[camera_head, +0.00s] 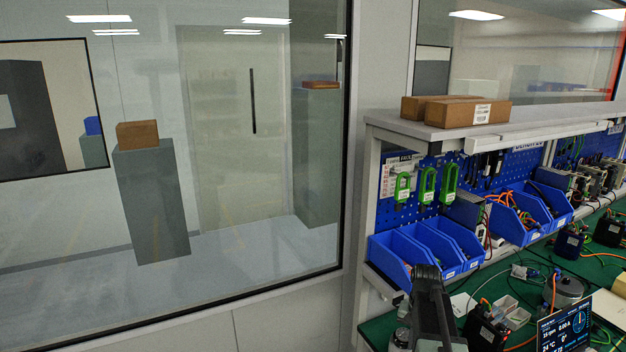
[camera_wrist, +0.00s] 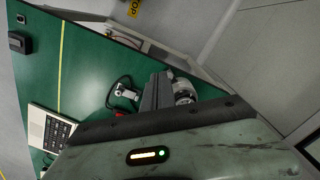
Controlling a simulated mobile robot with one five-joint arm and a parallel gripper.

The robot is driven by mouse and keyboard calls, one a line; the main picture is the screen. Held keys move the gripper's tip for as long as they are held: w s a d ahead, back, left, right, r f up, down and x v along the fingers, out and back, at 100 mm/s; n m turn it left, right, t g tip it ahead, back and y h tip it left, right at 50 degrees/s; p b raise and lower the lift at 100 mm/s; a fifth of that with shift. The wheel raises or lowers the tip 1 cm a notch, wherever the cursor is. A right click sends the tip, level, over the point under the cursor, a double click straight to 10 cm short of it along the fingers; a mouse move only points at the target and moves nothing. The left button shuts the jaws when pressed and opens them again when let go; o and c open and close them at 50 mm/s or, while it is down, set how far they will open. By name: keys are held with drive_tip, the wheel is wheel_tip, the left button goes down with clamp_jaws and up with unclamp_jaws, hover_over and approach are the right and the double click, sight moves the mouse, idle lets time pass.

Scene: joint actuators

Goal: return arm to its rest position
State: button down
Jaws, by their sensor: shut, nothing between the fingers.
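My gripper (camera_wrist: 157,88) shows in the wrist view as two dark grey fingers side by side with no gap between them. It is shut and empty. The fingers stand out from a worn grey-green housing of mine with an orange light bar and a green light. Behind the fingers is the green bench top (camera_wrist: 85,50). In the head view a dark grey part of my arm rises at the bottom, in front of the blue bins. My fingertips are not clear there, and most of the arm is out of frame.
A silver cylindrical part (camera_wrist: 183,92) stands close right of my fingers, and a small white device (camera_wrist: 125,90) with a black cable lies to the left. Blue bins (camera_head: 390,258) line the bench (camera_head: 600,262) below a shelf. A lit display (camera_head: 563,327) stands at lower right.

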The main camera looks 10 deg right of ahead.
drive_tip(key=s+a+n, duration=0.3)
drive_tip(key=a, duration=0.8)
drive_tip(key=s+a+f+n, duration=0.1)
drive_tip(key=s+a+n, duration=0.3)
drive_tip(key=a, duration=0.8)
drive_tip(key=shift+a+b, duration=0.15)
drive_tip(key=shift+b, duration=0.3)
drive_tip(key=shift+f, duration=0.15)
